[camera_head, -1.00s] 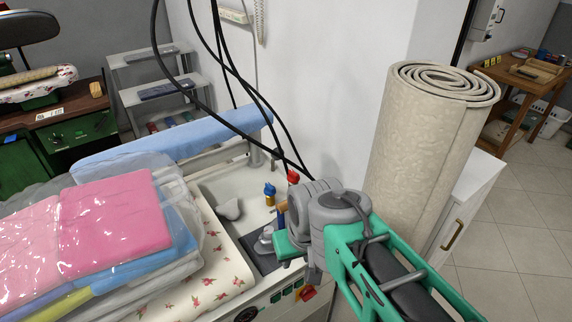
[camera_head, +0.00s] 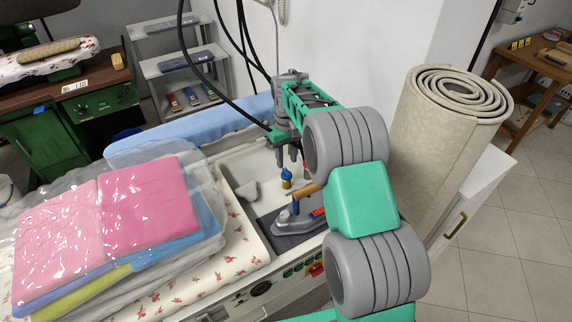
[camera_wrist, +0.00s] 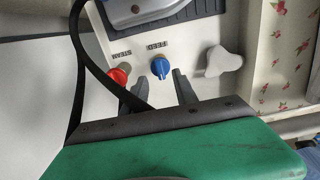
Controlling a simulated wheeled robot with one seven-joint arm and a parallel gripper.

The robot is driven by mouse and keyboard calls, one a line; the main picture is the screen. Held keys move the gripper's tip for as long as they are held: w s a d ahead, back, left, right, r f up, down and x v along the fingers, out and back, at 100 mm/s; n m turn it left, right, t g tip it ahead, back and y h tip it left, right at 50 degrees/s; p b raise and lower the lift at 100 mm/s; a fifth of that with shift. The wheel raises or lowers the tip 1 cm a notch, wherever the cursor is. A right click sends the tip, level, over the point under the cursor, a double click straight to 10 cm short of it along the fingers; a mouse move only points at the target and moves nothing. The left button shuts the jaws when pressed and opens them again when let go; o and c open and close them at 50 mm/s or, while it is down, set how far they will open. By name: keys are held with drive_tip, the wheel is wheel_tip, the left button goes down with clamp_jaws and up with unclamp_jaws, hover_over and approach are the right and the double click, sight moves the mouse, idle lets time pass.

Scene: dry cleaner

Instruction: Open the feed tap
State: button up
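The feed tap (camera_wrist: 160,68) has a blue knob, and the word FEED is printed beside it in the wrist view. In the head view the blue tap (camera_head: 286,174) stands on a brass-coloured stem on the pale worktop. My gripper (camera_head: 288,156) points down just above it, with its fingers apart. In the wrist view my gripper (camera_wrist: 150,84) is open and empty, and the blue knob shows just beyond the gap between the fingertips. The red tap (camera_wrist: 119,75), near the word STEAM, is beside the left finger and partly covered.
An iron (camera_head: 296,218) rests on a dark mat near the taps. A white fitting (camera_wrist: 223,61) is right of the blue knob. A black cable (camera_wrist: 84,50) passes close to my gripper. Bagged folded laundry (camera_head: 140,205) lies left; a rolled carpet (camera_head: 435,150) stands right.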

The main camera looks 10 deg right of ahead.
sight(286, 171)
wheel_tip(286, 171, down, 5)
drive_tip(key=shift+r+p, duration=0.15)
drive_tip(key=shift+p, duration=0.3)
drive_tip(key=shift+c, duration=0.4)
clamp_jaws()
